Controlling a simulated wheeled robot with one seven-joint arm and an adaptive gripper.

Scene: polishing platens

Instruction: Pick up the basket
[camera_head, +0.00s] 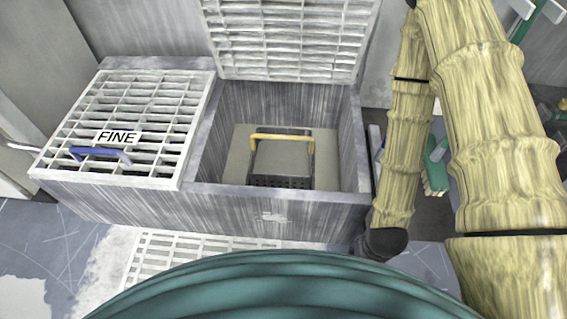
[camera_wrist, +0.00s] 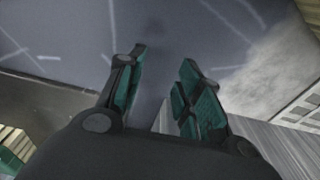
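The basket (camera_head: 281,182) is a dark box with perforated lower sides and a yellow handle (camera_head: 281,137) arching over its top. It stands inside the open right compartment of a grey bin (camera_head: 280,215) in the head view. My gripper (camera_wrist: 163,80) shows in the wrist view with its two dark and teal fingers apart and nothing between them. It points at the scratched floor, with the bin's side at lower right. The basket is not in the wrist view. In the head view my gripper's fingers are not seen; my arm hangs at the right of the bin.
The right grate lid (camera_head: 287,40) stands raised behind the compartment. The left lid (camera_head: 135,115), labelled FINE with a blue handle (camera_head: 100,154), is closed. A floor grate (camera_head: 185,257) lies in front. A green brush (camera_head: 436,165) and clutter are at right.

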